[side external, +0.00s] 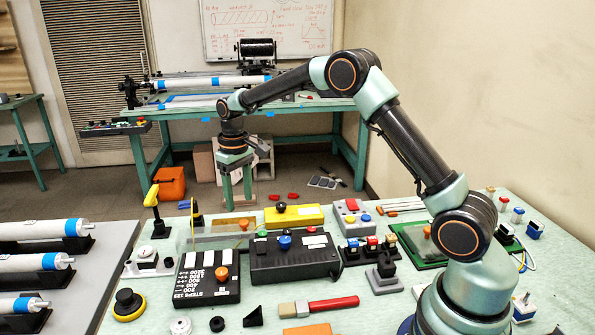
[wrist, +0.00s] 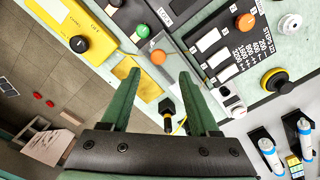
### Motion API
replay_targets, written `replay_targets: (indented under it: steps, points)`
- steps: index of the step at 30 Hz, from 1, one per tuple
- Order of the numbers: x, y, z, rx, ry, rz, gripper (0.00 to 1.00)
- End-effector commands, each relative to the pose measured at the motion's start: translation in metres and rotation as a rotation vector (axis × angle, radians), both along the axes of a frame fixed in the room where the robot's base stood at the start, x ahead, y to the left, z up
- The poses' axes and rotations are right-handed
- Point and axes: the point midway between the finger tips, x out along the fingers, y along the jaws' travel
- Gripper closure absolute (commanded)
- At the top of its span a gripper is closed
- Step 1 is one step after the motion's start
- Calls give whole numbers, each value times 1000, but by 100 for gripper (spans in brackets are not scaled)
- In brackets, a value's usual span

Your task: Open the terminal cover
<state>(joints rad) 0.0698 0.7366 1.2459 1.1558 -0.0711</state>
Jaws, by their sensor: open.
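I cannot tell for certain which part is the terminal cover. An orange knob (side external: 244,225) sits on a low grey, partly see-through piece behind the black control box; it seems to be the orange knob (wrist: 157,57) just beyond my fingertips in the wrist view. Another orange knob (side external: 427,231) stands on a green board (side external: 408,246) at the right. My gripper (side external: 237,207) points down above the far edge of the bench, its two green fingers apart. In the wrist view my gripper (wrist: 158,75) is open, with nothing held between the fingers.
A black control box (side external: 290,262) with coloured knobs and a black labelled switch box (side external: 208,279) crowd the bench. A yellow box (side external: 293,216) is at the back. A yellow-handled lever (side external: 152,196) stands up at the left. A red-handled brush (side external: 320,306) lies in front.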

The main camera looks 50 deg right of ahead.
Motion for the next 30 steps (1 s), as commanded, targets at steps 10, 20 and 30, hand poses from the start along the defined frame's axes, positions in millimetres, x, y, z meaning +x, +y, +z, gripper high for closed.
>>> replay_targets:
  steps: [10,20,30]
  points:
    - [1,1,53,0,-4,1,38]
    - [0,1,59,0,-1,1,38]
    - [-17,5,87,-3,-52,1,38]
